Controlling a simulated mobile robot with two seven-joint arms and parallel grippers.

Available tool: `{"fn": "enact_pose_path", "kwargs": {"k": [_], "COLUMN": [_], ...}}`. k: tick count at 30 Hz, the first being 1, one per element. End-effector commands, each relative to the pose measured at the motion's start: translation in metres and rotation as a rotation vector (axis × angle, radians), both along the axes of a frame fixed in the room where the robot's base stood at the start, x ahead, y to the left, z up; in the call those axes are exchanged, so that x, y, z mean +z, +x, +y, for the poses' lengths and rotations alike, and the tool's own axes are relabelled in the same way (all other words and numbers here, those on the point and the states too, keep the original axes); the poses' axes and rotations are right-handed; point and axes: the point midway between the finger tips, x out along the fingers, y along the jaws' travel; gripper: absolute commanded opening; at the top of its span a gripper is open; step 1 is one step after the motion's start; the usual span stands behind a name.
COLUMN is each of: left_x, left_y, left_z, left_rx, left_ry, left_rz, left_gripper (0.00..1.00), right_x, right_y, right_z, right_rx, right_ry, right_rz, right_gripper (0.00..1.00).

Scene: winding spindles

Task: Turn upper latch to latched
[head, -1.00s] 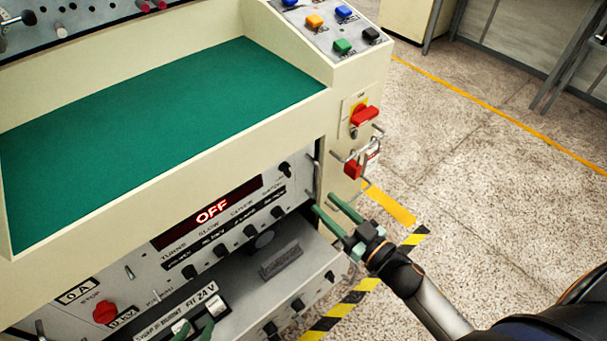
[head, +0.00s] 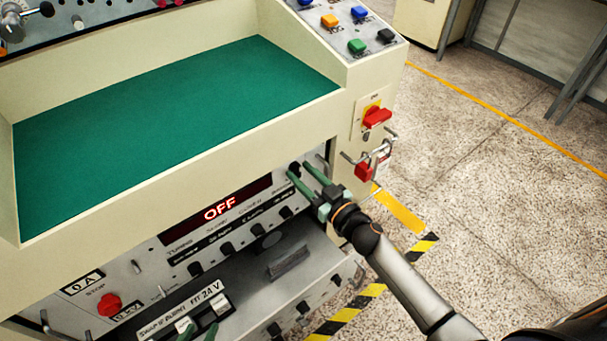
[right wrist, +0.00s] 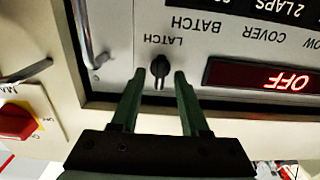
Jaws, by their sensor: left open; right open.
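The upper unit's front panel carries a small black knob labelled LATCH in the right wrist view (right wrist: 160,67), where the lettering is upside down. In the head view the knob (head: 294,168) is partly hidden by green fingers. My right gripper (head: 302,169) is open at the panel's right end. In the right wrist view its fingertips (right wrist: 160,76) lie on either side of the knob, with a gap on each side; contact is not visible. My left gripper (head: 199,330) is open at the bottom of the head view, in front of the lower panel.
A red OFF display (head: 219,209) and a row of black knobs lie left of the latch. A metal handle (right wrist: 88,45) is beside it. A red switch (head: 376,117) and red padlock (head: 364,171) are on the cabinet's side post. A lower unit (head: 290,270) sits beneath.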

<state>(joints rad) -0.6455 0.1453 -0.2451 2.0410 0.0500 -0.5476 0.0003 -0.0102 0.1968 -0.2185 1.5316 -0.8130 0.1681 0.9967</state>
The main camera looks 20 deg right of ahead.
Motion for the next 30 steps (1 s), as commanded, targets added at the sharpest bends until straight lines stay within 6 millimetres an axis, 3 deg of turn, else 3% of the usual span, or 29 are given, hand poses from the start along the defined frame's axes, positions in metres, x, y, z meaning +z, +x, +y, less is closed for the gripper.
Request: {"fn": "enact_pose_path", "kwargs": {"k": [7, 18, 30], "left_x": [0.0008, 0.0011, 0.0012], "left_y": [0.0005, 0.0007, 0.0008], "left_z": [0.0005, 0.0007, 0.0006], "left_rx": [0.001, 0.001, 0.0], "left_ry": [0.0, 0.0, 0.001], "left_rz": [-0.001, -0.002, -0.002], "left_gripper": [0.5, 0.5, 0.5], "right_x": [0.0, 0.0, -0.0001], "right_y": [0.0002, 0.0, -0.0001], "right_z": [0.0002, 0.0001, 0.0001], "right_rx": [0.0, 0.0, 0.0], "right_ry": [0.001, 0.001, 0.001], "right_rz": [0.0, 0.0, 0.0], "right_gripper": [0.43, 0.01, 0.0]}}
